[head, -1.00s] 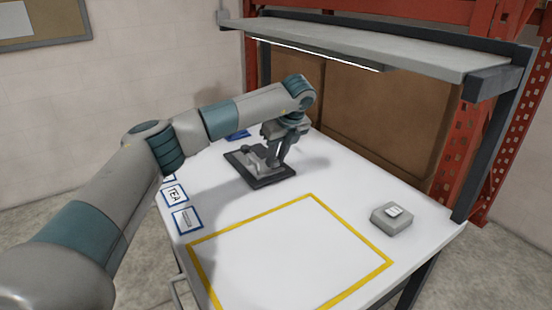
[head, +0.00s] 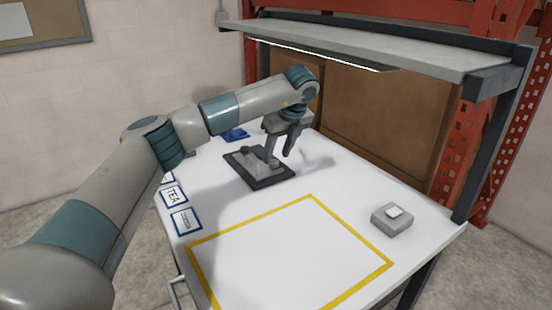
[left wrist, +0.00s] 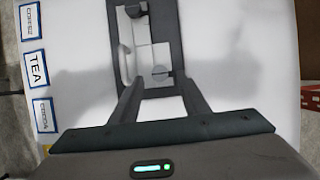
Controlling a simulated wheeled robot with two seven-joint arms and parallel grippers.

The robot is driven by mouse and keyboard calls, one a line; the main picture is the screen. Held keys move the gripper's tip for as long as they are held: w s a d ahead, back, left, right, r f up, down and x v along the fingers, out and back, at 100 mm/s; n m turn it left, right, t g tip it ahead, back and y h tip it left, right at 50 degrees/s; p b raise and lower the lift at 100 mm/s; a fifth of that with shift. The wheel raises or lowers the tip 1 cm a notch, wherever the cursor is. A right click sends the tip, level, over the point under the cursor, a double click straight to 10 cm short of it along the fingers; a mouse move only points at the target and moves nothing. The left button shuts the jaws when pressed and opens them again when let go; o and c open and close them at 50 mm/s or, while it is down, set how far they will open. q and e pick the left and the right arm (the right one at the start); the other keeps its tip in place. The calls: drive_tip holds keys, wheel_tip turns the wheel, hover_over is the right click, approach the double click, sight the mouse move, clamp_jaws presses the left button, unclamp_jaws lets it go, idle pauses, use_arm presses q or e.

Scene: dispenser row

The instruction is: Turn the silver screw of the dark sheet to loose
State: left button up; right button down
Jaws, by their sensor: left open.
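The dark sheet (head: 282,178) lies flat near the back left of the white table, with a small light grey fixture (head: 253,163) on it. In the left wrist view the sheet's dark border (left wrist: 171,28) surrounds a pale middle with a light handle-like bar (left wrist: 126,62) on its left. A rounded knob (left wrist: 161,73) shows near the fingertips and a similar one (left wrist: 134,9) at the top; I cannot tell which is the silver screw. My left gripper (head: 279,153) is open and empty above the sheet, its fingers (left wrist: 160,82) either side of the nearer knob in the picture. My right gripper is out of view.
Label cards, one reading TEA (head: 173,196), line the table's left edge. A blue item (head: 236,134) lies behind the sheet. A grey box (head: 392,219) stands at the right. The yellow-outlined area (head: 312,200) is empty. A shelf (head: 370,45) overhangs the back.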

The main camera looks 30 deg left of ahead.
use_arm(q)
drive_tip(key=b+v, duration=0.1)
drive_tip(key=v, duration=1.3)
drive_tip(key=shift+d+r, duration=0.2)
